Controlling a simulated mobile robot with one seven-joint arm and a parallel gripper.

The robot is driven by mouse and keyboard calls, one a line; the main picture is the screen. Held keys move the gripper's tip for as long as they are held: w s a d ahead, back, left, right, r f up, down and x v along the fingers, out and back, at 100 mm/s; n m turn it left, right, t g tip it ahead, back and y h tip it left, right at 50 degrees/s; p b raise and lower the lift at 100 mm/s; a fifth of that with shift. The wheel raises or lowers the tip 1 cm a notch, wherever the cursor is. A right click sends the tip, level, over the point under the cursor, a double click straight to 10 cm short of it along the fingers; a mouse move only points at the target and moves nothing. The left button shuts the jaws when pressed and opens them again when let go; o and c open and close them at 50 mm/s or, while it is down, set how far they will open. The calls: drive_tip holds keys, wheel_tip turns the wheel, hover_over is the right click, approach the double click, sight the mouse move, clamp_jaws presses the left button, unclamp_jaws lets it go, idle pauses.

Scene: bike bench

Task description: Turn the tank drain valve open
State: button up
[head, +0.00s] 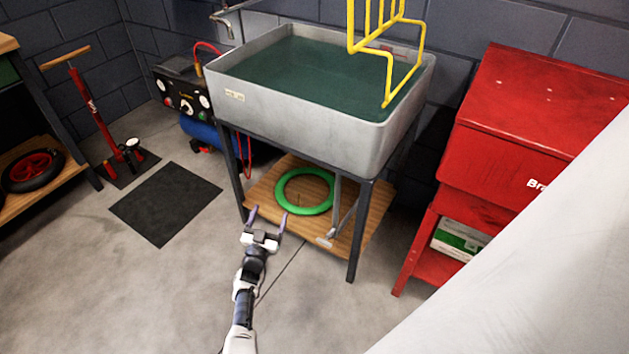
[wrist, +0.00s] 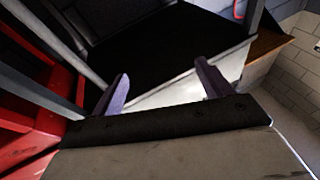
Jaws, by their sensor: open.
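The grey tank (head: 285,108) holds dark green water and stands on a dark metal frame. Under it, a grey pipe (head: 336,205) runs down toward the wooden shelf, with a pale lever-like piece (head: 324,242) near the shelf's front edge. I cannot tell for sure which of these is the drain valve or how it is turned. My gripper (head: 268,212) is open and empty, in front of the shelf and to the left of the pipe. In the wrist view my gripper (wrist: 162,72) shows two separated purple fingers with nothing between them; the valve is not clearly visible there.
A green ring (head: 305,191) lies on the wooden shelf (head: 262,190). Frame legs (head: 357,235) flank the space under the tank. A yellow rack (head: 388,62) stands in the tank. A red cabinet (head: 500,150) is at right, a dark mat (head: 166,204) at left. Floor in front is clear.

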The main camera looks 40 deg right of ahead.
sight(323, 243)
drive_tip(key=s+d+f+m+g+b, duration=0.1)
drive_tip(key=s+d+f+m+g, duration=0.15)
drive_tip(key=s+f+g, duration=0.9)
drive_tip(key=d+f+t+b, duration=0.1)
drive_tip(key=d+f+b, duration=0.1)
drive_tip(key=d, duration=0.1)
drive_tip(key=w+d+f+t+b, duration=0.1)
drive_tip(key=d+t+b, duration=0.1)
drive_tip(key=d, duration=0.2)
drive_tip(key=w+d+f+t+b, duration=0.1)
drive_tip(key=d+f+t+b, duration=0.1)
drive_tip(key=d+b, duration=0.1)
drive_tip(key=shift+d+f, duration=0.35)
drive_tip(key=shift+d, duration=0.35)
drive_tip(key=shift+w+d+r+b, duration=0.2)
drive_tip(key=shift+w+d+b, duration=0.15)
drive_tip(key=shift+d, duration=0.35)
drive_tip(key=c, duration=1)
